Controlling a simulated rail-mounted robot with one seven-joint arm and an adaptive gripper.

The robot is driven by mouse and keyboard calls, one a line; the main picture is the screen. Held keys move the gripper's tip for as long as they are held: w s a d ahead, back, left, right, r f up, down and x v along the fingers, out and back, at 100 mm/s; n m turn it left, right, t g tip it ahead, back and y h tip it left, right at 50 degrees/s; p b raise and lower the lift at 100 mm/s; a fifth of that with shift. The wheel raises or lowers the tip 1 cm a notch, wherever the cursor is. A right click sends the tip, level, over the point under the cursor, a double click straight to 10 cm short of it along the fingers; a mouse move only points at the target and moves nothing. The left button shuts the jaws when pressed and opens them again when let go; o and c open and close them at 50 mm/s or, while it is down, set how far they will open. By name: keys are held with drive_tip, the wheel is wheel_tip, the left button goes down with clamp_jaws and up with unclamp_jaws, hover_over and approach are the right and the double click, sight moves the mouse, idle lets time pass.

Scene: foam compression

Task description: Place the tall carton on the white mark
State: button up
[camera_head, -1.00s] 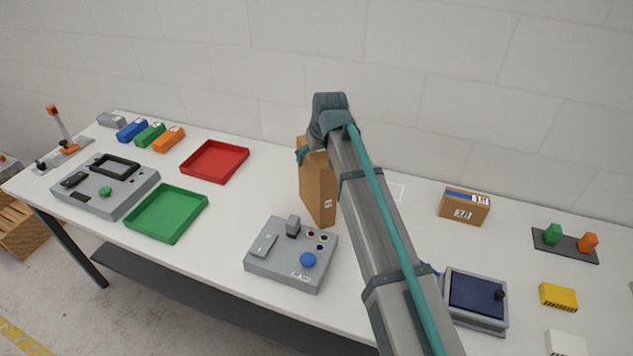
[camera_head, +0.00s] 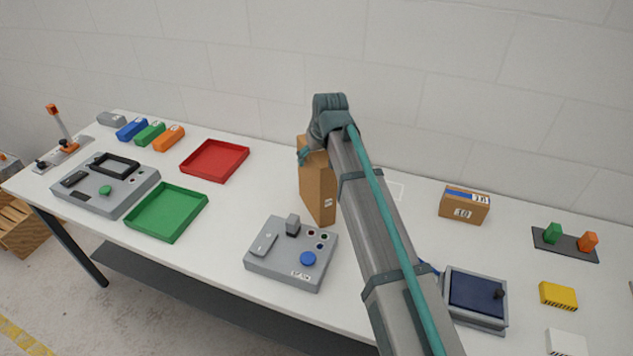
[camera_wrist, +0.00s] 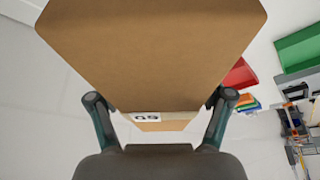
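The tall carton (camera_head: 317,190) is a brown upright box with a small white label, standing near the middle of the table. My gripper (camera_head: 314,155) is at its upper part, one finger showing on its left side; my arm hides part of its right side. In the wrist view the carton (camera_wrist: 150,55) fills the upper middle, and the fingers of my gripper (camera_wrist: 160,98) lie against it on both sides, shut on it. Any gap under the carton is not clear. The white mark (camera_head: 402,191) is a thin outline on the table right of the carton, partly hidden behind my arm.
A grey button box (camera_head: 270,265) stands in front of the carton. A red tray (camera_head: 188,163) and green tray (camera_head: 133,222) are to the left. A small brown box (camera_head: 464,206) stands right of the mark, and a grey box with a dark blue top (camera_head: 476,292) is nearer the front.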

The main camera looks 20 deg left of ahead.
drive_tip(key=c, duration=1.3)
clamp_jaws()
drive_tip(key=shift+r, duration=0.15)
